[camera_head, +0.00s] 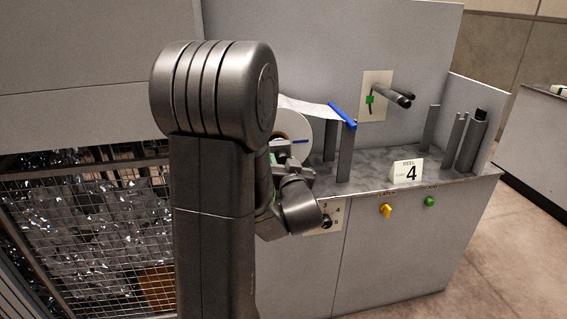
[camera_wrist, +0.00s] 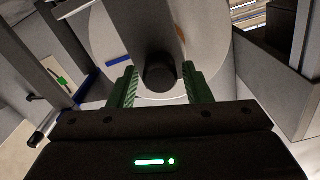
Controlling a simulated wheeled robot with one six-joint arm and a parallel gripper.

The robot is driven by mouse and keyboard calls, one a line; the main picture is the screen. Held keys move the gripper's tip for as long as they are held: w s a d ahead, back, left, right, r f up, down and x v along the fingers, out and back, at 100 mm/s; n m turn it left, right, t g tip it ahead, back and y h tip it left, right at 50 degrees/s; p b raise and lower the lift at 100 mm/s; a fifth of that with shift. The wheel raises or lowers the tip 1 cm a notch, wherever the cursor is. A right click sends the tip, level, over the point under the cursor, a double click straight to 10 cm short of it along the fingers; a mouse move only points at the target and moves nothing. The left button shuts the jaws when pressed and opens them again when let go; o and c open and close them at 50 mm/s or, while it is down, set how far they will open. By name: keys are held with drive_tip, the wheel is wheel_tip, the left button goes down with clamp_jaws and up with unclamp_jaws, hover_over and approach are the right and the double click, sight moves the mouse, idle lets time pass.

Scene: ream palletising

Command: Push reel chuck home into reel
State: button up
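The white reel (camera_head: 296,124) stands on the machine behind my arm, partly hidden by it. In the wrist view the reel (camera_wrist: 208,50) is a large pale disc ahead of my gripper. A dark round cylinder end (camera_wrist: 160,78), which looks like the reel chuck, sits in front of the disc, below a grey bar (camera_wrist: 142,25). My gripper (camera_wrist: 160,68) has its green fingers spread on both sides of the cylinder, with visible gaps. How deep the chuck sits in the reel is hidden. In the head view my forearm covers most of the gripper.
A white web runs from the reel to a blue bar (camera_head: 342,115) beside upright grey posts (camera_head: 345,152). A dark spindle (camera_head: 392,93) juts from the back panel. A "REEL 4" sign (camera_head: 407,171) stands on the ledge. Yellow (camera_head: 386,211) and green (camera_head: 430,201) controls sit on the front.

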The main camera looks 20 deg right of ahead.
clamp_jaws()
drive_tip(key=shift+b+x, duration=0.4)
drive_tip(key=shift+x, duration=1.5)
drive_tip(key=shift+r, duration=0.1)
drive_tip(key=shift+o, duration=0.3)
unclamp_jaws()
drive_tip(key=shift+o, duration=1.1)
drive_tip(key=shift+w, duration=0.15)
drive_tip(key=v, duration=1.4)
